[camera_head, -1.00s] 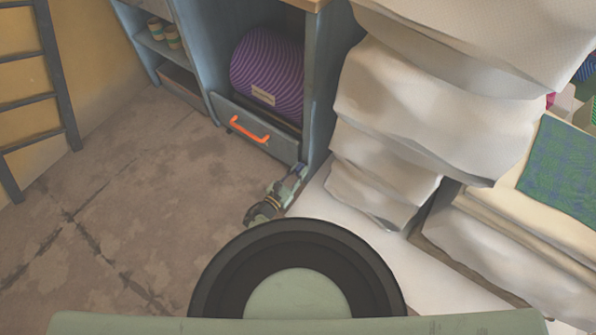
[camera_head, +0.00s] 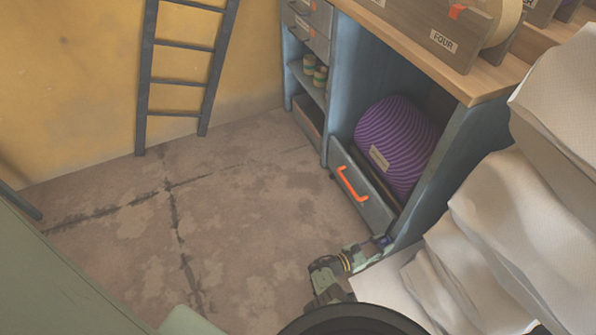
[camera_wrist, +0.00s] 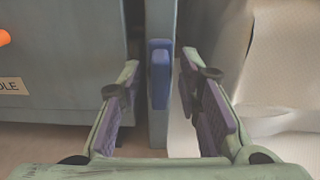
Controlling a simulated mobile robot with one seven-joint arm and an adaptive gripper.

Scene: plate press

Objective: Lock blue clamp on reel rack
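A blue block-like piece (camera_wrist: 159,72), possibly the blue clamp, is on or in front of a narrow grey-blue upright in the wrist view. My gripper (camera_wrist: 158,78) is open, with one purple-padded finger on each side of the upright and visible gaps to the blue piece. In the head view my gripper (camera_head: 372,251) is low, at the near lower corner of the blue cabinet (camera_head: 452,150). A wooden rack (camera_head: 425,42) marked FOUR holds a pale roll on the cabinet top and may be the reel rack. Whether the clamp is locked cannot be told.
White wrapped bundles (camera_head: 520,225) crowd the right. A ladder (camera_head: 180,82) leans on the yellow wall. The floor (camera_head: 240,215) at left is open.

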